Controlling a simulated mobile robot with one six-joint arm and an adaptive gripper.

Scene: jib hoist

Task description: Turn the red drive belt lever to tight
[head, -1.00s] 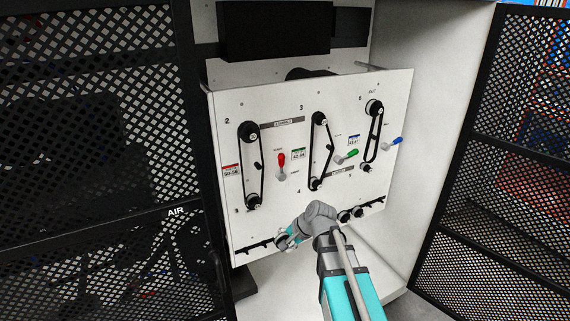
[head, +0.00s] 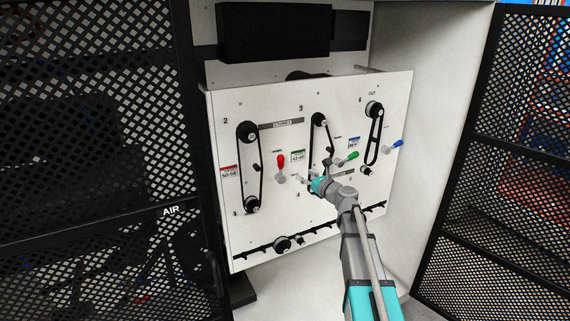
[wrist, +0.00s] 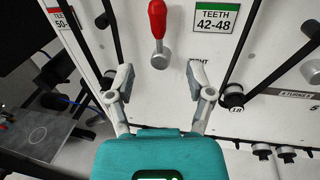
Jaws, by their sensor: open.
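The red drive belt lever (head: 281,161) stands upright on its grey pivot on the white panel (head: 318,240). In the wrist view the red lever (wrist: 157,20) points to the top, with its round grey pivot (wrist: 160,56) below. My gripper (head: 304,180) is to the right of and slightly below the lever in the head view. In the wrist view my gripper (wrist: 161,76) has its fingers spread and empty, with the tips just below the pivot, apart from the lever. A printed word beside the pivot is partly hidden by the right finger.
A green lever (head: 352,155) and a blue lever (head: 398,143) are on the same panel to the right. Black belts on pulleys run beside the levers. Black mesh doors (head: 100,150) flank the cabinet.

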